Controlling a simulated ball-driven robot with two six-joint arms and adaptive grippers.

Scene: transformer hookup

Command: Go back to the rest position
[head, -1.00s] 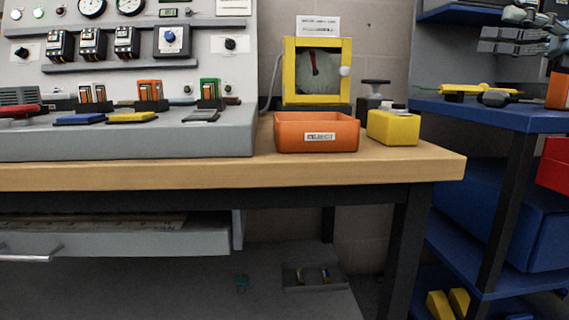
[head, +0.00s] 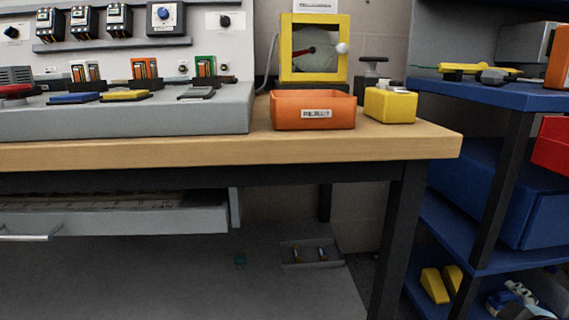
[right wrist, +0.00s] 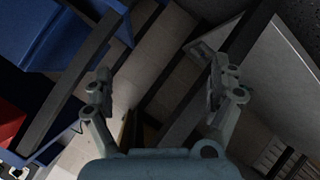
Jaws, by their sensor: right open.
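My right gripper (right wrist: 160,66) is open in the right wrist view, with its two fingers spread wide and nothing between them. Below it that view shows dark frame bars, grey floor or wall and blue shelving. In the head view, a grey-blue mechanical part at the bottom right corner (head: 520,298) looks like part of my right arm, but I cannot tell clearly. My left gripper is not in view.
The wooden workbench (head: 300,150) carries a grey console (head: 120,121), an orange bin (head: 313,110), a yellow block-like box (head: 390,105) and a yellow-framed case (head: 287,72). A blue shelf unit (head: 500,96) stands at the right, with a red bin (head: 553,145).

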